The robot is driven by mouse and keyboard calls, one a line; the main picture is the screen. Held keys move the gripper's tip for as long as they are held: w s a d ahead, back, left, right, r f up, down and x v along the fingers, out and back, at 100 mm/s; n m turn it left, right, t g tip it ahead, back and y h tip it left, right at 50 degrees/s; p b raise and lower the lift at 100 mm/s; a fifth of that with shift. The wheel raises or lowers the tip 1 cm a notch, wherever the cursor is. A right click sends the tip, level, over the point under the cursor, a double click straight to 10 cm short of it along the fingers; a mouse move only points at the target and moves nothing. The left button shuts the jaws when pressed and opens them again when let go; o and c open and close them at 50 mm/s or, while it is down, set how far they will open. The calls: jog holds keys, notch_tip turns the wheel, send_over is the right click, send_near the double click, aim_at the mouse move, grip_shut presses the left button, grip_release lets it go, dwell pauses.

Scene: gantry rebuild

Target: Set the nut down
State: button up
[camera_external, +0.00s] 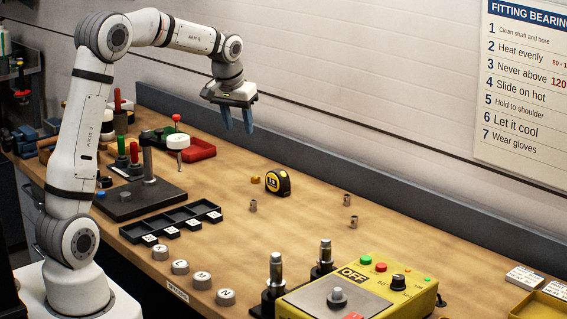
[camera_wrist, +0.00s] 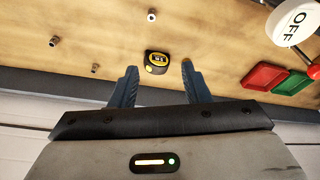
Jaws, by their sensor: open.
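My gripper (camera_external: 238,119) is open and empty, in the air above the back of the bench, fingers pointing down. In the wrist view its two blue fingers (camera_wrist: 159,68) are spread, with nothing between them but the view of the bench beyond. A small brass-coloured piece (camera_external: 255,180), perhaps the nut, lies on the bench just left of the tape measure (camera_external: 278,182). I cannot tell if any is a nut.
The tape measure shows in the wrist view (camera_wrist: 157,62). A yellow control box (camera_external: 390,292) and two upright shafts (camera_external: 276,272) stand in front. The mid-bench is mostly clear.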

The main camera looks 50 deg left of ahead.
jog(key=s+d+m, duration=0.1)
jog(key=s+d, duration=0.2)
jog(key=s, duration=0.7)
jog(key=s+d+f+m, duration=0.1)
jog(key=s+d, duration=0.3)
jog(key=s, duration=0.6)
jog(key=s+d+f+m+h, duration=0.1)
jog(key=s+d, duration=0.3)
jog(key=s, duration=0.6)
jog(key=shift+s+d+f+m, duration=0.15)
jog(key=shift+s+d+m, duration=0.1)
jog(key=shift+m, duration=0.15)
